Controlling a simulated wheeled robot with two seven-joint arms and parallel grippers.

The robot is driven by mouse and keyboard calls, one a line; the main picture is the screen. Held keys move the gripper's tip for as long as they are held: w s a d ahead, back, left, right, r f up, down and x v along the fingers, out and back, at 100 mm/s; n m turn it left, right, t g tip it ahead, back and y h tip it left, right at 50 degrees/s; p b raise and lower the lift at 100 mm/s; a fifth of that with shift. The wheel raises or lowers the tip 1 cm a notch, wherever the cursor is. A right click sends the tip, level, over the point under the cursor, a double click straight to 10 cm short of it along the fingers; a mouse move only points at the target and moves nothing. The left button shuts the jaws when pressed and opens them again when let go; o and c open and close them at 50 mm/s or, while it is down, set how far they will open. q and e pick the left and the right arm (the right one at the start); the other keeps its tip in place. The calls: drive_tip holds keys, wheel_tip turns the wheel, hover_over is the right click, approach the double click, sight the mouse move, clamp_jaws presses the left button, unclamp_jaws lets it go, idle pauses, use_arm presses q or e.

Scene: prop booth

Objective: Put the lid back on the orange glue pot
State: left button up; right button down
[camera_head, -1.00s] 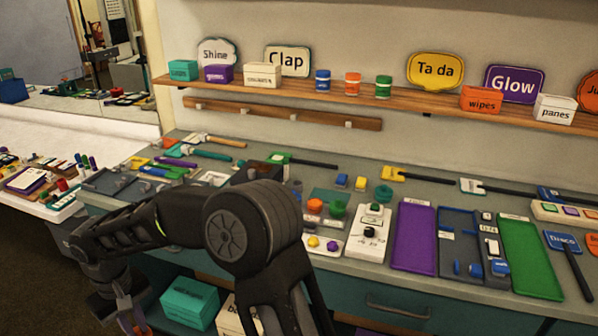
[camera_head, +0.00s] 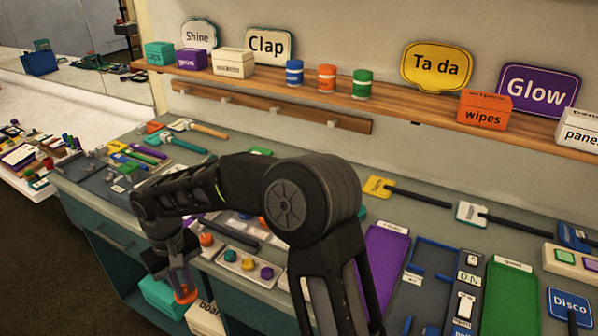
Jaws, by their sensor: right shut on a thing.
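My right gripper (camera_head: 183,284) hangs over the front edge of the counter, pointing down. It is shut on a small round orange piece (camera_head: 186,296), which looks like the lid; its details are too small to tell. An orange round thing (camera_head: 206,239) sits on the counter just above and right of the gripper. I cannot tell whether it is the glue pot or a button. Another bit of orange (camera_head: 262,222) shows behind my arm, mostly hidden. An orange-banded jar (camera_head: 327,78) stands on the wall shelf between a blue and a green one. My left gripper is out of view.
A white tray with coloured buttons (camera_head: 248,266) lies near the counter's front edge. Teal (camera_head: 160,296) and white (camera_head: 203,318) boxes are below the counter. Purple (camera_head: 384,262) and green (camera_head: 509,298) trays lie at right. My right arm hides the counter's middle.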

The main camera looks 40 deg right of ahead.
drive_tip(key=shift+s+d, duration=0.15)
drive_tip(key=shift+d, duration=0.2)
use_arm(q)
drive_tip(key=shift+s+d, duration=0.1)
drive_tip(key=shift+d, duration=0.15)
use_arm(e)
drive_tip(key=shift+a, duration=0.1)
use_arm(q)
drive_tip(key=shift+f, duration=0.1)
use_arm(e)
drive_tip(key=shift+a, duration=0.1)
